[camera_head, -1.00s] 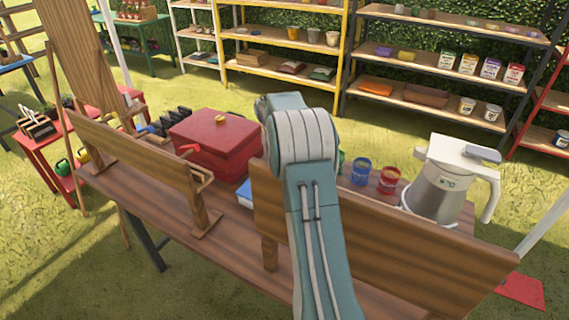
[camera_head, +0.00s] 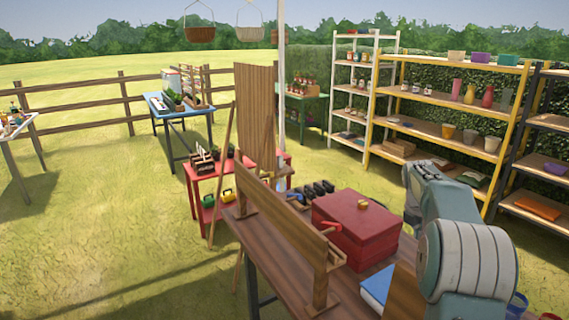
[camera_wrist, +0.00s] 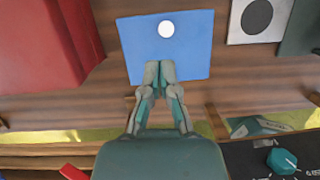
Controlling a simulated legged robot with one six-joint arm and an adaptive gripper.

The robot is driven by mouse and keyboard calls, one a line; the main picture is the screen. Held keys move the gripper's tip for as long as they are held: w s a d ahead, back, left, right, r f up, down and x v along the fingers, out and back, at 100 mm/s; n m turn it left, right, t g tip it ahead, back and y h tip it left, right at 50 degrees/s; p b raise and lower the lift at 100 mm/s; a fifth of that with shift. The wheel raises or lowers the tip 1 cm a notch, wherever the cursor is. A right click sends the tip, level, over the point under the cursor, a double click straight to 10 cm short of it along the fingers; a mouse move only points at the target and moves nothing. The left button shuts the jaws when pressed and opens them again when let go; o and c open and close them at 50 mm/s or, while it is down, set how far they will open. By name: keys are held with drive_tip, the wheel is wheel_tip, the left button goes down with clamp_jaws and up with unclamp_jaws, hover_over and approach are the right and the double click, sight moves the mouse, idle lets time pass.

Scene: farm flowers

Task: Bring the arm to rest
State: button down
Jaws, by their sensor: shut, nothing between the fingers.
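My arm shows at the right of the head view, folded over the wooden table (camera_head: 283,262); the gripper itself is out of that view. In the wrist view my gripper (camera_wrist: 160,68) is shut and empty, its fingertips together. It appears over the near edge of a blue card with a white dot (camera_wrist: 190,30); I cannot tell the height between them. The blue card also shows at the lower edge of the head view (camera_head: 376,287).
A red box (camera_head: 355,228) stands on the table beside the blue card. Shelves (camera_head: 447,100) stand behind. Open grass (camera_head: 100,220) lies to the left, with a blue table (camera_head: 180,112) farther back.

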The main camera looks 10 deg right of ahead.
drive_tip(key=s+a+r+m+t, duration=0.1)
drive_tip(key=s+a+r+m, duration=0.25)
drive_tip(key=a, duration=0.25)
drive_tip(key=s+a+r+m+t+y, duration=0.1)
drive_tip(key=s+a+r+m, duration=0.3)
drive_tip(key=a, duration=0.3)
drive_tip(key=s+a+r+m+t, duration=0.1)
drive_tip(key=s+a+r+m, duration=0.25)
drive_tip(key=s+a, duration=0.2)
drive_tip(key=s+a+f+m+t+y, duration=0.1)
drive_tip(key=s+a+f+m, duration=0.1)
drive_tip(key=s+a+m, duration=0.3)
drive_tip(key=s+a+f+m+t+y, duration=0.1)
drive_tip(key=s+a+f+m, duration=0.2)
drive_tip(key=s, duration=1.1)
drive_tip(key=a+m, duration=0.3)
drive_tip(key=a, duration=0.1)
drive_tip(key=shift+s+a, duration=0.2)
drive_tip(key=shift+a, duration=0.1)
